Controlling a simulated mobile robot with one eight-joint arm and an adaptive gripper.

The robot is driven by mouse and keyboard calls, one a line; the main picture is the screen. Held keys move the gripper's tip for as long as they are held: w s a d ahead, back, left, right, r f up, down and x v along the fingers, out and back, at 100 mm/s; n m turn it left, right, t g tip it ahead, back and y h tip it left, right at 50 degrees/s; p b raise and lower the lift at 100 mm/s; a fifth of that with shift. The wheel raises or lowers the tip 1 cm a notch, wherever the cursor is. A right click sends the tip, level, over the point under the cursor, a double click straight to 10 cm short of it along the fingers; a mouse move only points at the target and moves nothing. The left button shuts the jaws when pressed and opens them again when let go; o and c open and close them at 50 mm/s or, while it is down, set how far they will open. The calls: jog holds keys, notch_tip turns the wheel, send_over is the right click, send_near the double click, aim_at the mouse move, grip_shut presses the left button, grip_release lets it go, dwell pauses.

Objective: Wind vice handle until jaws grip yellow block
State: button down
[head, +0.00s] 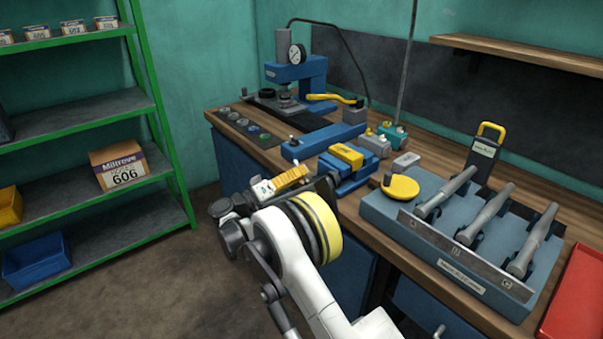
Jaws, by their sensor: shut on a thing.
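The blue vice (357,182) stands at the front edge of the wooden bench, near the middle of the head view. The yellow block (346,155) sits at the top of the vice, between its jaws. I cannot tell whether both jaws touch it. My gripper (329,186) is at the near side of the vice, low at the bench's front edge. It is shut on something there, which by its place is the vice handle. The handle itself is hidden behind my gripper and wrist, so its angle does not show.
A round yellow-topped item (400,187) stands close right of the vice. A grey rack (375,207) with several metal shafts lies further right, before a red tray (577,300). A blue press (297,75) stands behind. Green shelving (150,75) is at left, with open floor between.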

jog(key=shift+s+a, duration=0.1)
jog(key=shift+a, duration=0.1)
jog(key=c, duration=1.7)
grip_release()
jog(key=shift+o, duration=1.2)
jog(key=shift+s+a+r+t, duration=0.15)
jog(key=shift+a+t, duration=0.05)
jog(key=shift+t, duration=0.1)
jog(key=v, duration=1.1)
jog(key=shift+a, duration=0.35)
